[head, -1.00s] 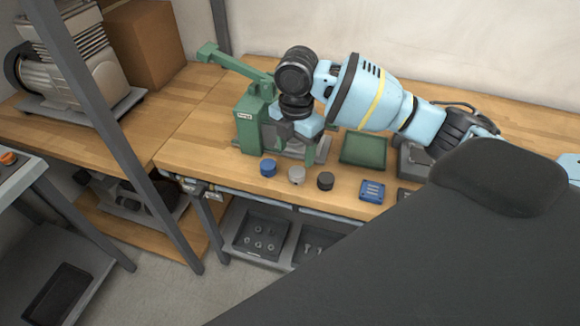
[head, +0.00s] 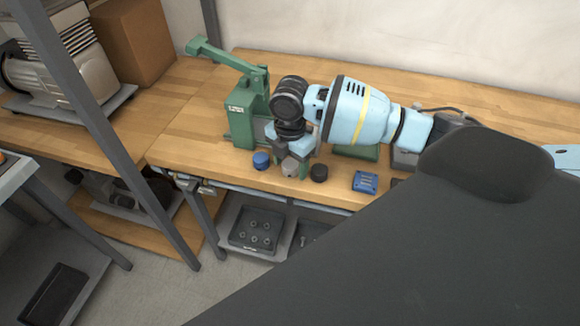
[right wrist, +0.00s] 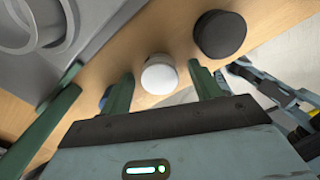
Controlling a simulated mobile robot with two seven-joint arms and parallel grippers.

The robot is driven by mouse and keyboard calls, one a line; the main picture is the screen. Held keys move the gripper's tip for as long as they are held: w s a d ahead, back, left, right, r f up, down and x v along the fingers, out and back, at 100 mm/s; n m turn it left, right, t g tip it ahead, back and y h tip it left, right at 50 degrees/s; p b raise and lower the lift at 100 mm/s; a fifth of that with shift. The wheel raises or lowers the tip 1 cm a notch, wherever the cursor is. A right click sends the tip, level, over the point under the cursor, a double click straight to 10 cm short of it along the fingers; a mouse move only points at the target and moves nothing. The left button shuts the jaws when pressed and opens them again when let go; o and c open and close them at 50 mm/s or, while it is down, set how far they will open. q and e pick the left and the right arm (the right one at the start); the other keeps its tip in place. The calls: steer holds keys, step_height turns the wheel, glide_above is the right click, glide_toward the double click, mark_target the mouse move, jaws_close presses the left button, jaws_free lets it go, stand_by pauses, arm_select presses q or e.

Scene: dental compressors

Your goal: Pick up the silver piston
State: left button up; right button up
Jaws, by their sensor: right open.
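The silver piston (head: 290,168) stands upright near the front edge of the wooden bench, between the blue piston (head: 261,160) and the black piston (head: 319,173). My right gripper (head: 292,171) is open and points down at the silver piston, with a finger on either side of it. In the right wrist view, the silver piston (right wrist: 159,76) shows as a pale round top between the two fingers (right wrist: 163,82). I cannot tell whether either finger touches it. The black piston (right wrist: 220,34) is beyond the right finger; the blue one (right wrist: 105,97) is mostly hidden behind the left finger. My left gripper is out of view.
A green press (head: 244,115) stands close behind and left of my right gripper. A green pad (head: 356,153) and a blue block (head: 365,182) lie to the right. A black tray of rings (head: 256,231) is below the bench front.

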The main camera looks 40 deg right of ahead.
steer(key=c, duration=1.1)
steer(key=shift+r, duration=0.1)
